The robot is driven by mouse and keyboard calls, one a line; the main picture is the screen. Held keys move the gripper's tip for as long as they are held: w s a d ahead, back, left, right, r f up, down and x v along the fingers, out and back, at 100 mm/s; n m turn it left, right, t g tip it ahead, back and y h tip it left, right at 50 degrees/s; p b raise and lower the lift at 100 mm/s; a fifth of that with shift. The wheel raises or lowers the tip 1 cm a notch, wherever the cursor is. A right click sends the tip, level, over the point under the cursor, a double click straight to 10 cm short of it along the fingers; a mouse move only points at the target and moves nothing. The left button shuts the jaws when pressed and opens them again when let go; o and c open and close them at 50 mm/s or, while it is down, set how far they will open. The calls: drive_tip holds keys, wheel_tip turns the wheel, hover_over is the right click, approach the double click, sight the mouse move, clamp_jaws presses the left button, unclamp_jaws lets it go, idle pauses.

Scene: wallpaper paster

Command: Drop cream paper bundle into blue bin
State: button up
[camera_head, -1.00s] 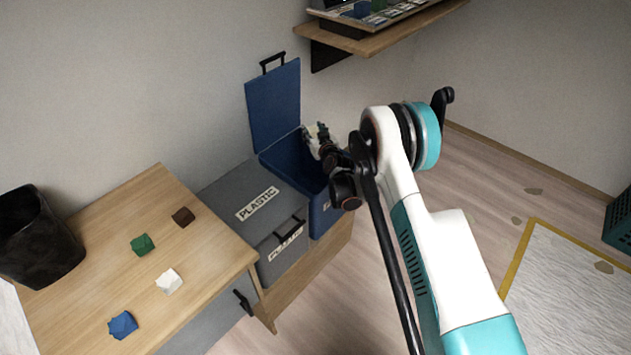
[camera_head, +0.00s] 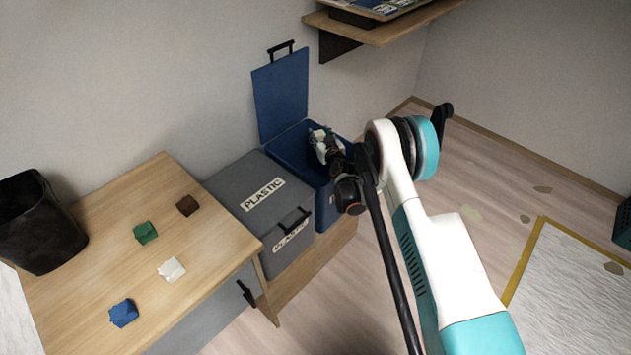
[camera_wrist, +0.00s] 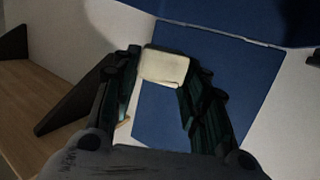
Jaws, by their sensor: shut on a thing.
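The blue bin (camera_head: 287,149) stands with its lid (camera_head: 281,95) raised against the wall. My gripper (camera_head: 319,137) is over the open bin in the head view, its lower part partly hidden by my arm. In the wrist view my gripper (camera_wrist: 158,85) is shut on the cream paper bundle (camera_wrist: 164,66), held between the fingertips. Blue surfaces of the bin or lid (camera_wrist: 210,85) show behind it. The bundle is hard to make out in the head view.
A grey bin marked PLASTIC (camera_head: 235,184) stands left of the blue bin. A wooden table (camera_head: 100,225) carries green (camera_head: 146,232), brown (camera_head: 187,205), white (camera_head: 171,269) and blue (camera_head: 123,313) bundles. A black basket (camera_head: 38,225) is at its left. A wall shelf (camera_head: 385,35) is above right.

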drive_tip(key=o, duration=0.9)
drive_tip(key=v, duration=0.7)
drive_tip(key=shift+s+d+r, duration=0.1)
drive_tip(key=shift+s, duration=0.1)
